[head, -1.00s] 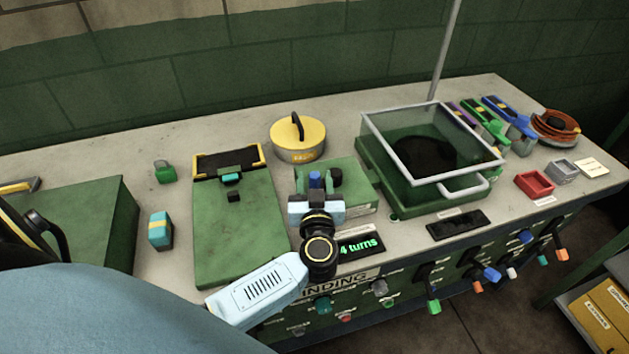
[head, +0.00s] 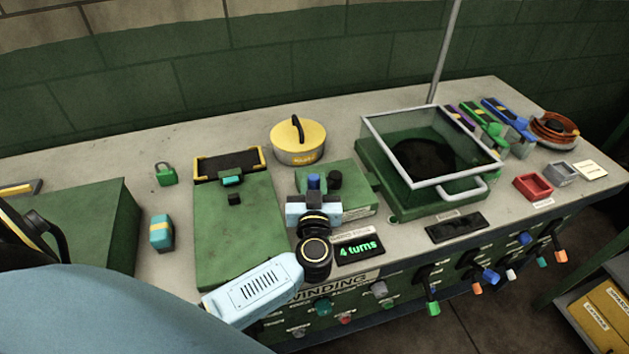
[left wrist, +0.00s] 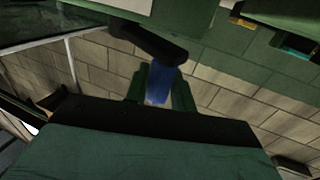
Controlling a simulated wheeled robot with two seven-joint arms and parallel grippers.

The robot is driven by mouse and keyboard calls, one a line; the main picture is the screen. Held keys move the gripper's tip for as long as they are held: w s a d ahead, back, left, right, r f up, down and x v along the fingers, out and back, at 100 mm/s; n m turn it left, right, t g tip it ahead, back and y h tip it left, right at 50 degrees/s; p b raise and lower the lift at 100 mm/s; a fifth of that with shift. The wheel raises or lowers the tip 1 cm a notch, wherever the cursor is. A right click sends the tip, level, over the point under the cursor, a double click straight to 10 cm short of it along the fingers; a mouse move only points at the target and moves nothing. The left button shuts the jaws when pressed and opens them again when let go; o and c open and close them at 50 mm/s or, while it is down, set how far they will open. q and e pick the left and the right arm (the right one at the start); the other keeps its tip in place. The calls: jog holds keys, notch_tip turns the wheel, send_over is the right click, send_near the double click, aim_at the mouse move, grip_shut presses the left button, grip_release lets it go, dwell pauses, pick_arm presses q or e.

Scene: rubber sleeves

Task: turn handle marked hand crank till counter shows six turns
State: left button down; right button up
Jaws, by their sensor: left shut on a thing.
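The hand crank unit is a green box (head: 356,189) on the bench, with a black hub (head: 335,178) on top. Its blue handle knob (head: 314,181) stands at the left side of the box. My left gripper (head: 313,192) is shut on this knob from the near side. In the left wrist view the blue knob (left wrist: 158,86) sits between the fingers, with a black crank arm (left wrist: 148,42) close by. The counter (head: 359,248) reads "4 turns" in green. The label by the counter is partly hidden behind my wrist. My right gripper is out of view.
A flat green unit (head: 238,240) lies left of my gripper, a yellow-lidded pot (head: 298,140) behind. A clear-lidded box (head: 400,192) stands to the right. Several coloured knobs and levers line the bench front below a "WINDING" sign (head: 330,288).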

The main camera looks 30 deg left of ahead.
pick_arm(q)
jog(key=m+h+p, duration=0.1)
jog(key=a+m+t+h+p, duration=0.1)
jog(key=p, duration=0.1)
jog(key=shift+w+a+r, duration=0.15)
jog(key=shift+r, duration=0.1)
jog(key=shift+w+a+f+m+t+h, duration=0.15)
jog(key=shift+m+t+h, duration=0.15)
jog(key=shift+t+h, duration=0.35)
jog(key=shift+f, duration=0.1)
jog(key=c, duration=1.2)
grip_release()
notch_tip(320, 180, up, 10)
jog(key=p, duration=0.5)
jog(key=shift+p, duration=0.3)
jog(key=shift+c, duration=0.4)
